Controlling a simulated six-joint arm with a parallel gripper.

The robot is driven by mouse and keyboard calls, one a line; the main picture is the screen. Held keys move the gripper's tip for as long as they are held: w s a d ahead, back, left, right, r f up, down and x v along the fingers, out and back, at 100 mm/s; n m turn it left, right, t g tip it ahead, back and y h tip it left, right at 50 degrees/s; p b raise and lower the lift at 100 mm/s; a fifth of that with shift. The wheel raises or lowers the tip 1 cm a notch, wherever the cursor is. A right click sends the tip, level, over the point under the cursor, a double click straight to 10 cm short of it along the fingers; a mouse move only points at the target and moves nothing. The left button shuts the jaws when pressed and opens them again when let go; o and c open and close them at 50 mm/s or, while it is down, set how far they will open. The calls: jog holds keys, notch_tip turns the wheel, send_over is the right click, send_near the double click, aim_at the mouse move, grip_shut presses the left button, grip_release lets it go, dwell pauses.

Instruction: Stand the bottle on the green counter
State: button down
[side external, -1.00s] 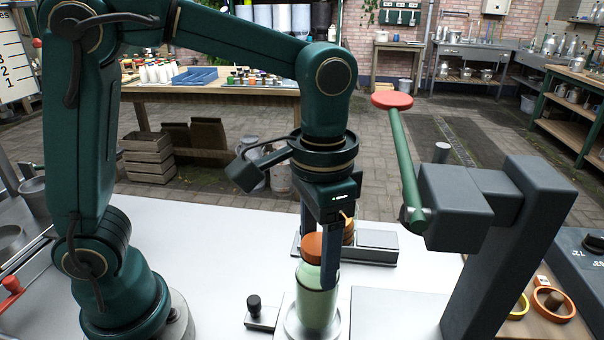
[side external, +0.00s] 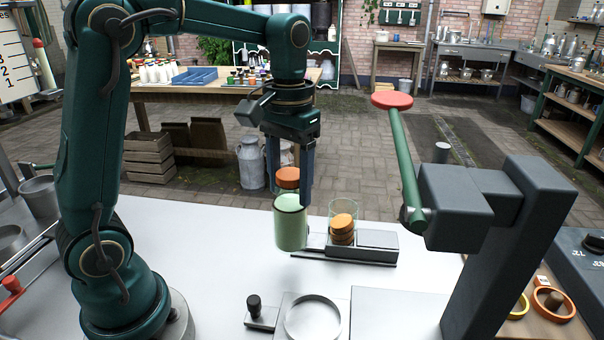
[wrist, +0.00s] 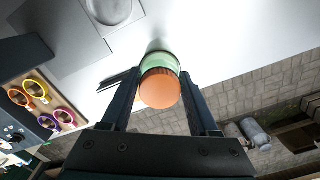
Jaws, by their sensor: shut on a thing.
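My gripper (side external: 288,195) is shut on the bottle (side external: 290,230), a pale green jar with an orange-brown lid (side external: 287,178). The fingers are on either side of it near the top. The bottle hangs upright above the white worktop, in front of the metal holder with the clear glass. In the wrist view the lid (wrist: 160,90) shows between the fingers, with the green body (wrist: 165,60) mostly hidden behind it. I cannot tell which surface is the green counter.
A round-ringed metal seat (side external: 313,318) is empty at the front. A clear glass with orange discs (side external: 342,228) stands in a metal holder. A grey press (side external: 500,225) with a green lever (side external: 405,165) stands on the right. The white worktop (side external: 200,250) is clear on the left.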

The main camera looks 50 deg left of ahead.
jog(key=s+a+r+n, duration=0.1)
jog(key=s+a+n, duration=0.15)
jog(key=a, duration=0.45)
jog(key=s+a+n, duration=0.1)
jog(key=a+n, duration=0.3)
jog(key=a, duration=0.3)
jog(key=s+a+f+n, duration=0.3)
jog(key=s+a+n, duration=0.1)
jog(key=s+a, duration=0.3)
jog(key=shift+a+f+n, duration=0.35)
jog(key=shift+a+f, duration=0.05)
jog(key=shift+a, duration=0.75)
jog(key=shift+f, duration=0.1)
jog(key=shift+f, duration=0.6)
jog(key=shift+f, duration=0.7)
